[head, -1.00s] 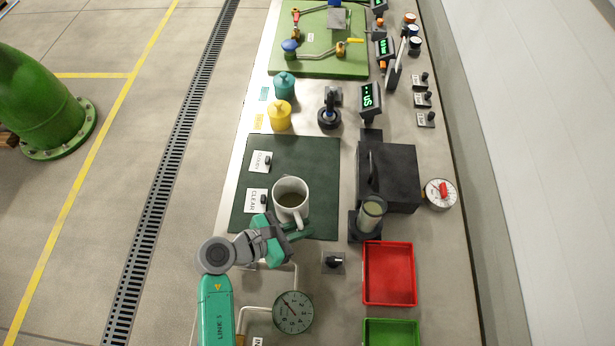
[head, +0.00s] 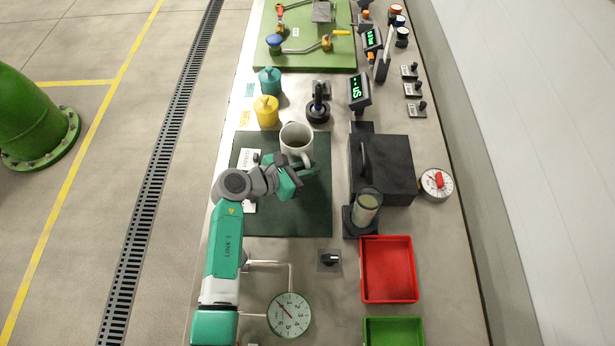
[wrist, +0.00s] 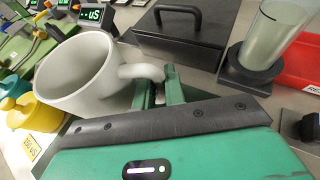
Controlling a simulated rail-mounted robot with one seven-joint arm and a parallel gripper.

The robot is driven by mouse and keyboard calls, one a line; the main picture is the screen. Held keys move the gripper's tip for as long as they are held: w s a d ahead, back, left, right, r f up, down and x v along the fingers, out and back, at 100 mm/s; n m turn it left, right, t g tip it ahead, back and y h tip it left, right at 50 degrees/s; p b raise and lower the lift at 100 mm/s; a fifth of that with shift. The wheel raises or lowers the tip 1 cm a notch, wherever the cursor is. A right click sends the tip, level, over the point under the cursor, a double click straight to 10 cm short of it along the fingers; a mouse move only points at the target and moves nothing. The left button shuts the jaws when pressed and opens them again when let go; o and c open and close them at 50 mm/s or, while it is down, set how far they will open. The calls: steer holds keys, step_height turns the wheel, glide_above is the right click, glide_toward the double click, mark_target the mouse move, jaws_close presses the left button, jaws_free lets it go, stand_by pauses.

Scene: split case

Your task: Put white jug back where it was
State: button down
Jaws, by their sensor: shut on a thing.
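The white jug (head: 297,139) is at the far end of the dark green mat (head: 305,222), its open mouth facing up. My gripper (head: 309,171) is on the near side of the jug, shut on its handle. In the wrist view the jug (wrist: 72,85) is at upper left, slightly tilted in the picture, with its handle running between the green fingers (wrist: 160,88). The jug's base is hidden, so I cannot tell how high it is above the mat. Two white cards with small dark knobs lie on the mat's left side, partly covered by my arm.
Yellow (head: 266,111) and teal (head: 270,80) canisters stand beyond the mat at left, near a black round-based device (head: 318,105). Right of the mat are a black box (head: 390,170), a glass cylinder (head: 366,207) on a dark stand and a red tray (head: 364,272). The mat's near right is clear.

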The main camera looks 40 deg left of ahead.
steer(key=shift+f+b, duration=0.65)
steer(key=shift+f, duration=1.1)
steer(key=shift+f, duration=0.2)
steer(key=c, duration=1.5)
jaws_free()
steer(key=shift+r, duration=0.3)
steer(key=p+v, duration=0.3)
steer(key=v, duration=0.9)
steer(key=shift+f, duration=0.1)
